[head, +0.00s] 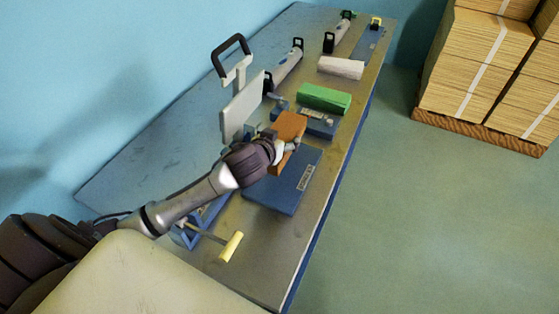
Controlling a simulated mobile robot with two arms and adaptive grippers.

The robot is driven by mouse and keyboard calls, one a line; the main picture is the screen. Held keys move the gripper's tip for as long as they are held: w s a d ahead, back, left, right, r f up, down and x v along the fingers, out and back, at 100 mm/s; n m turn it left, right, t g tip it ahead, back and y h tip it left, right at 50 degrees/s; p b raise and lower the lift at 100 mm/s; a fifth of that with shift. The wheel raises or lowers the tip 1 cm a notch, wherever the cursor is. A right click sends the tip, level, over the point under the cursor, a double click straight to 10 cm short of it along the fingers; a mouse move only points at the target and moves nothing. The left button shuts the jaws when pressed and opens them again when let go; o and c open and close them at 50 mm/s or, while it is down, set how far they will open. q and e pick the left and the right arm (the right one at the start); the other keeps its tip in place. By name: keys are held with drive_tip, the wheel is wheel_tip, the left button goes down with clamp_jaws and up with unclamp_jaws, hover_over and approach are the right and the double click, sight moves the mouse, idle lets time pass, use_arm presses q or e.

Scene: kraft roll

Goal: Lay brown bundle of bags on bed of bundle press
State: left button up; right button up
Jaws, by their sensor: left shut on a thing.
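My left gripper (288,145) is shut on the brown bundle of bags (291,125). The bundle is tilted and appears held above the bench, with its near end hidden by the fingers. Just below it in the picture is a flat blue plate (281,194) with a pale label, which looks like the press bed; its upper left part is hidden by my gripper and arm. A raised whitish plate (241,106) with a black loop handle (230,50) stands left of the bundle. Whether bundle and blue plate touch is unclear. My right gripper is not in view.
A green bundle (324,97), a white roll-like bundle (341,67) and a smaller blue labelled block (318,126) sit farther along the metal bench (262,273). Strapped stacks (475,65) stand on a pallet at right.

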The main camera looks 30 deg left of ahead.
use_arm(q)
drive_tip(key=f, duration=0.4)
drive_tip(key=shift+d+f, duration=0.2)
drive_tip(key=shift+f, duration=0.15)
drive_tip(key=shift+a+f, duration=0.1)
drive_tip(key=shift+f, duration=0.25)
wheel_tip(320, 180, down, 3)
drive_tip(key=shift+s+f, duration=0.1)
drive_tip(key=shift+f, duration=0.4)
drive_tip(key=o, duration=1.3)
drive_tip(key=shift+r, duration=0.1)
drive_tip(key=shift+o, duration=0.8)
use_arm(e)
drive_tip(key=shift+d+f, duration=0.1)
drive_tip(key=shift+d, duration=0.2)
